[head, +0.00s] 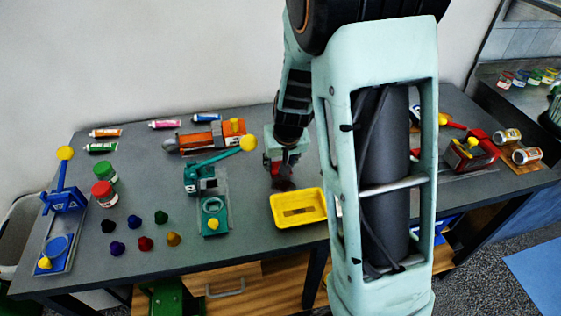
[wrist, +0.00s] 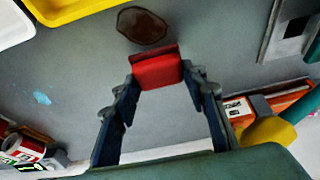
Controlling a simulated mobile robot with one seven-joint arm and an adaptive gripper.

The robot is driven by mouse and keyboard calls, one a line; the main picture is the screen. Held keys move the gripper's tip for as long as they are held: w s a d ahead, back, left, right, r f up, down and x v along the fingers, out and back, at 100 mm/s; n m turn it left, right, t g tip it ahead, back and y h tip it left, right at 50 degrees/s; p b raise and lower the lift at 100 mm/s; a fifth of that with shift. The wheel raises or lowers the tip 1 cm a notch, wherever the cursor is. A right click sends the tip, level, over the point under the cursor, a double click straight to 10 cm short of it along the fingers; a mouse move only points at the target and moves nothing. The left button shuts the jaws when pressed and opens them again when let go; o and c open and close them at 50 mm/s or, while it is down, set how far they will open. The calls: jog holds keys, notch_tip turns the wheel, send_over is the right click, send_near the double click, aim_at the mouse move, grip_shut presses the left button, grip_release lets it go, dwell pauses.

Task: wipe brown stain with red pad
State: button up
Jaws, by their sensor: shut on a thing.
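The brown stain (wrist: 142,25) is a dark, rounded patch on the grey tabletop, at the top of the wrist view. The red pad (wrist: 156,70) is between the fingertips of my gripper (wrist: 158,77), which is shut on it. The pad's far edge lies right beside the near edge of the stain in that view; I cannot tell whether the pad touches the table. In the head view my gripper (head: 283,165) points down at the table behind the yellow tray, and the pad is mostly hidden there.
A yellow tray (head: 272,212) stands close to the stain. A teal toy machine (head: 201,180) and an orange one (head: 205,140) stand to the left. A light blue spot (wrist: 41,98) marks the table. My arm hides part of the table's right side.

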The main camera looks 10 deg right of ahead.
jog(key=shift+f+b, duration=0.95)
jog(key=shift+f, duration=0.1)
jog(key=shift+s, duration=0.1)
jog(key=shift+s+r, duration=0.15)
jog(key=shift+s, duration=1.6)
jog(key=shift+s+f+b, duration=0.2)
jog(key=shift+s+b, duration=0.15)
jog(key=shift+s, duration=1.55)
jog(key=shift+w+r, duration=0.1)
jog(key=shift+w, duration=3.6)
jog(key=shift+d+f+b, duration=0.15)
jog(key=shift+f+b, duration=0.05)
jog(key=shift+b, duration=0.45)
jog(key=shift+s+r, duration=0.1)
jog(key=shift+s, duration=3.65)
jog(key=shift+r, duration=0.1)
jog(key=shift+w, duration=0.1)
